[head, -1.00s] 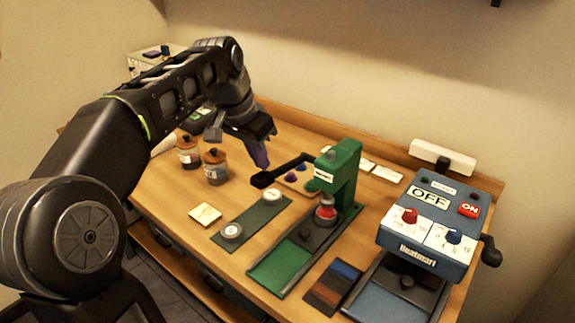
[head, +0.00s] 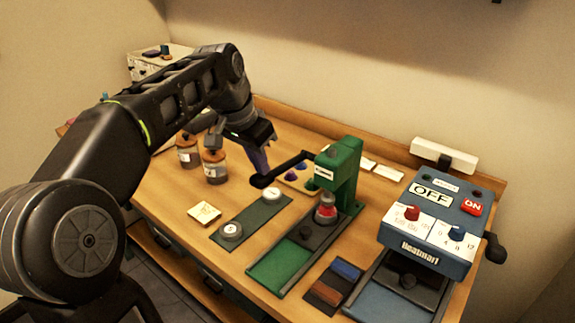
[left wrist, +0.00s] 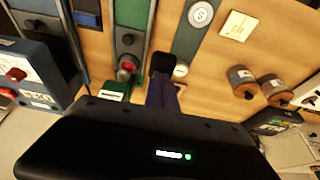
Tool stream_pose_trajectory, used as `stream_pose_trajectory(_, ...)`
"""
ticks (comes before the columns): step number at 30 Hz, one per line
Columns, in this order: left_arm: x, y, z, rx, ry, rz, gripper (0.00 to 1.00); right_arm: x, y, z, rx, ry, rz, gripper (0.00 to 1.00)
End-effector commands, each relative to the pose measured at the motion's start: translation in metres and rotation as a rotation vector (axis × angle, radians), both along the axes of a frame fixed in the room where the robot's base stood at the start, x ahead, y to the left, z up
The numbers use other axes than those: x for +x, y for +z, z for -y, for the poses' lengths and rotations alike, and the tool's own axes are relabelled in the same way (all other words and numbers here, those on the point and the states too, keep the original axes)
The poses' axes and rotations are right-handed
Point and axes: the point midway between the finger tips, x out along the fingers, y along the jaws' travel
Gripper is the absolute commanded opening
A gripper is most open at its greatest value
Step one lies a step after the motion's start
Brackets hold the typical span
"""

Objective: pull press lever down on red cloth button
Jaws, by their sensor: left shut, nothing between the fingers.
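The green press (head: 345,165) stands on the table with its black lever (head: 288,168) reaching out to the left, its knob at the low left end. The red cloth button (head: 326,211) sits under the press head; red also shows beside the press in the left wrist view (left wrist: 125,72). My left gripper (head: 262,170) has purple fingers and is shut and empty. Its tips are at the lever's knob, which also shows at the fingertips in the left wrist view (left wrist: 162,62); I cannot tell if they touch. My right gripper is not in view.
A blue heat press (head: 425,225) with an OFF sign stands at the right. Two jars (head: 215,167) stand left of my gripper. A grey-green strip (head: 250,217) with light round discs and a small cream square (head: 204,213) lie in front.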

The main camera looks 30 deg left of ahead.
Motion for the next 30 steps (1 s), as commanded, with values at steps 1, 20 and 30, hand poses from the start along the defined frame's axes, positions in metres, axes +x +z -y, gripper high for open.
stream_pose_trajectory(1, 0.0, 0.0, 0.0, 0.0, 0.0, 0.001, 0.0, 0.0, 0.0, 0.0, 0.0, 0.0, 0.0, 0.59)
stream_pose_trajectory(20, -0.001, -0.027, 0.0, 0.001, 0.0, 0.001, 0.0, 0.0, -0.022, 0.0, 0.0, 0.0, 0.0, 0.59)
stream_pose_trajectory(30, -0.001, -0.03, 0.0, 0.0, 0.0, 0.001, 0.0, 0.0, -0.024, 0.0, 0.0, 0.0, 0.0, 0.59)
